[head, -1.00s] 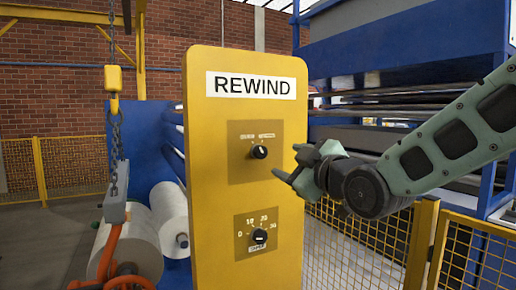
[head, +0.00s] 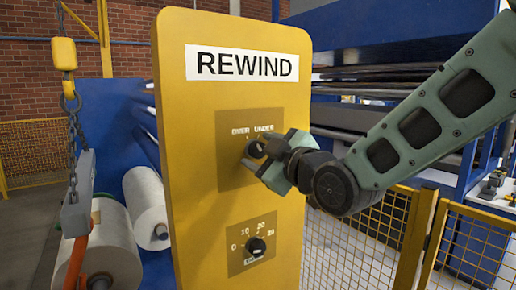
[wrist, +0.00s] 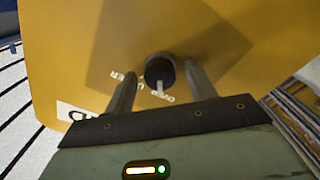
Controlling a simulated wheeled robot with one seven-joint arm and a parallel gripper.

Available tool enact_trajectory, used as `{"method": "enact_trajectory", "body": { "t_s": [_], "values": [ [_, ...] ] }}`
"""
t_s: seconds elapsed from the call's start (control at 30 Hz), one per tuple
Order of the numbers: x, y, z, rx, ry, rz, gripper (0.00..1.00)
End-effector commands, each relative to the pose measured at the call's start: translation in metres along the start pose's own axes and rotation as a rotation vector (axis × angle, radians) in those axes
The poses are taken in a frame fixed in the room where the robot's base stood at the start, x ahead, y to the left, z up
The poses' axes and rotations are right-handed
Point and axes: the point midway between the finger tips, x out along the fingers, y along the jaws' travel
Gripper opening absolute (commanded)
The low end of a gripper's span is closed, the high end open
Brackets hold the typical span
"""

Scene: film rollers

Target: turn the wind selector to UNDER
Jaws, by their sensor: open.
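The wind selector is a round black knob (head: 255,149) on a brown plate (head: 232,178) of the yellow REWIND panel, under the words OVER and UNDER. In the wrist view the knob (wrist: 160,68) shows a white pointer mark, which points down in the picture, towards the OVER lettering. My gripper (head: 257,157) is open at the knob. In the wrist view its two fingers (wrist: 160,74) stand on either side of the knob, with a gap visible on each side. The head view partly hides the knob behind the fingers.
A second knob (head: 256,246) with a numbered scale sits lower on the panel (head: 195,230). A yellow mesh fence (head: 385,245) stands to the right, below my arm. White rolls (head: 146,205) and a hanging hoist hook (head: 78,190) are at the left.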

Motion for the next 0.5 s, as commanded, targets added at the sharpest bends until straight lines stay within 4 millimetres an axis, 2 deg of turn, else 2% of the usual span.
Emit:
{"method": "enact_trajectory", "body": {
  "t_s": [0.17, 0.33, 0.5],
  "values": [
    [0.0, -0.0001, -0.0001, 0.0, 0.0, 0.0, 0.55],
    [0.0, -0.0001, -0.0001, 0.0, 0.0, 0.0, 0.11],
    [0.0, -0.0003, 0.0001, 0.002, 0.001, 0.0, 0.11]
  ]
}}
